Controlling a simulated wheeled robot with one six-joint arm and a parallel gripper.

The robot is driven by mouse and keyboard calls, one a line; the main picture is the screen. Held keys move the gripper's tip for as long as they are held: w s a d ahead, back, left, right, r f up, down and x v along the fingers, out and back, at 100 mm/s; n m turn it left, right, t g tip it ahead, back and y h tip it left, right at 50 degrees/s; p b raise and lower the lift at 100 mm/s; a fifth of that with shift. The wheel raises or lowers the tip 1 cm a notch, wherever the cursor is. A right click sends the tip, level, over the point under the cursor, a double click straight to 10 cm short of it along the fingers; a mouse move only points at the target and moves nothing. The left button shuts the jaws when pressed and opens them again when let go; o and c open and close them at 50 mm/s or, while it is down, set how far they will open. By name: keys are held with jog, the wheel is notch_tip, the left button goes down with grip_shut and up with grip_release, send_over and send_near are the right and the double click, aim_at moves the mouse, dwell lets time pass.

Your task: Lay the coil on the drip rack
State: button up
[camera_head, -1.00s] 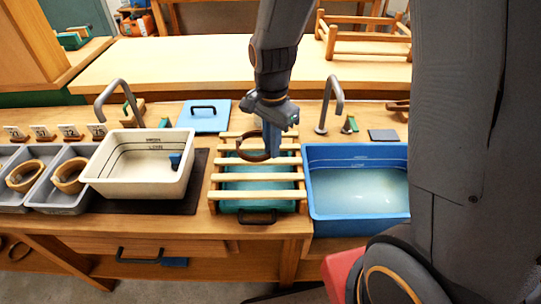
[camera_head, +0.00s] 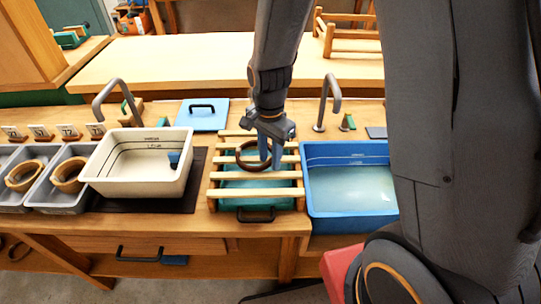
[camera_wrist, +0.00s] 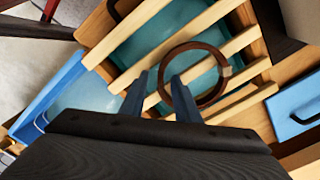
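The coil, a dark brown ring (camera_head: 240,160), lies on the slats of the wooden drip rack (camera_head: 255,193), towards its back half. In the wrist view the coil (camera_wrist: 219,95) rests across the pale slats (camera_wrist: 165,35), with a small lighter patch on its rim. My gripper (camera_head: 270,163) is just above the rack at the coil's right side. In the wrist view its two blue-grey fingers (camera_wrist: 160,80) stand apart, with the coil's near rim between them and one finger inside the ring. I cannot tell whether either finger touches it.
A blue water tub (camera_head: 312,205) stands right of the rack, and a white basin (camera_head: 125,183) left of it. Grey bins (camera_head: 45,198) with lighter coils are at the far left. A blue lid (camera_head: 203,120) lies behind. Taps (camera_head: 328,95) rise at the back.

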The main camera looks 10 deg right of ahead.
jog(key=shift+r, duration=0.1)
notch_tip(320, 180, up, 12)
jog(key=b, duration=0.2)
jog(key=s+d+f+n, duration=0.4)
jog(key=s+d+n, duration=0.4)
jog(key=n, duration=0.3)
jog(key=shift+s+f+t, duration=0.25)
jog(key=shift+s+t, duration=0.15)
jog(key=shift+s, duration=0.5)
jog(key=shift+d, duration=0.1)
